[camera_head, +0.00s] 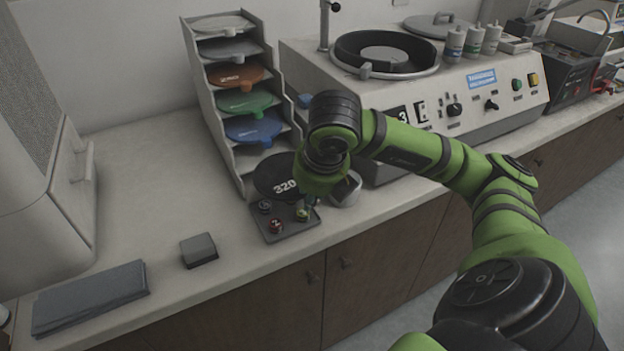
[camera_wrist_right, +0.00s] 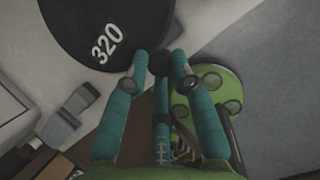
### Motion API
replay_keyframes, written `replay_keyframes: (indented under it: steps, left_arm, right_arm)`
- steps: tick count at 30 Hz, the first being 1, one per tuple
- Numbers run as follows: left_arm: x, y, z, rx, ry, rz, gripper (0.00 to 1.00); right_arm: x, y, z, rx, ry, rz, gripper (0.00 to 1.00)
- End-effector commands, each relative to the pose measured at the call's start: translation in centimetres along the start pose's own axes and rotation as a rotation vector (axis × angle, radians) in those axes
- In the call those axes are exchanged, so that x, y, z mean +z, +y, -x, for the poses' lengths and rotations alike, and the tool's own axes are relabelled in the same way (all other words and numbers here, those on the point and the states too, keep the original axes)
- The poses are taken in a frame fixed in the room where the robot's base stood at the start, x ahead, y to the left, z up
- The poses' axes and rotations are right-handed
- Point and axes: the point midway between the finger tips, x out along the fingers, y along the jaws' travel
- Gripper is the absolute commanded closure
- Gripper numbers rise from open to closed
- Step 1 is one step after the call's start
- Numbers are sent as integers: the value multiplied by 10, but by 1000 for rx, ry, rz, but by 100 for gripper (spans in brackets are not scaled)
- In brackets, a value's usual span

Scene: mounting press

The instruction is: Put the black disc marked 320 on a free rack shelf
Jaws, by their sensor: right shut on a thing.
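The black disc (camera_head: 270,177) marked 320 shows in front of the rack's lower end in the head view. In the right wrist view the disc (camera_wrist_right: 75,22) fills the upper left, with its small tab between the fingertips. My right gripper (camera_wrist_right: 159,62) is shut on that tab. In the head view my right gripper (camera_head: 306,204) is partly hidden by its own wrist. The grey rack (camera_head: 190,62) holds pale, orange, green and blue discs on its shelves. The shelf space below the blue disc (camera_head: 254,127) shows no disc, though it is partly hidden. My left gripper is not in view.
A small tray (camera_head: 287,233) with coloured knobs lies at the counter's front edge, below the disc. A grinder-like machine (camera_head: 480,105) stands right of the rack. A grey block (camera_head: 198,250) and folded cloth (camera_head: 90,296) lie left. The counter between rack and left machine is clear.

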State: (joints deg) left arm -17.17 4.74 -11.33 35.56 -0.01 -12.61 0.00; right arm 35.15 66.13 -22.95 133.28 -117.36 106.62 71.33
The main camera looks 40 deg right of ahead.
Motion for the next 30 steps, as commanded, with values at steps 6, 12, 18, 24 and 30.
replay_keyframes:
  steps: [6,12,18,24,30]
  left_arm:
    - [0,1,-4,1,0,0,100]
    - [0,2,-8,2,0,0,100]
    - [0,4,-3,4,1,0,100]
    - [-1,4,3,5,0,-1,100]
    - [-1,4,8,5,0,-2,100]
  right_arm:
    - [8,3,-16,3,1,0,100]
    - [19,6,-33,4,1,0,100]
    - [35,10,-42,4,0,0,100]
    - [52,14,-50,5,0,2,100]
    - [70,18,-58,3,1,2,100]
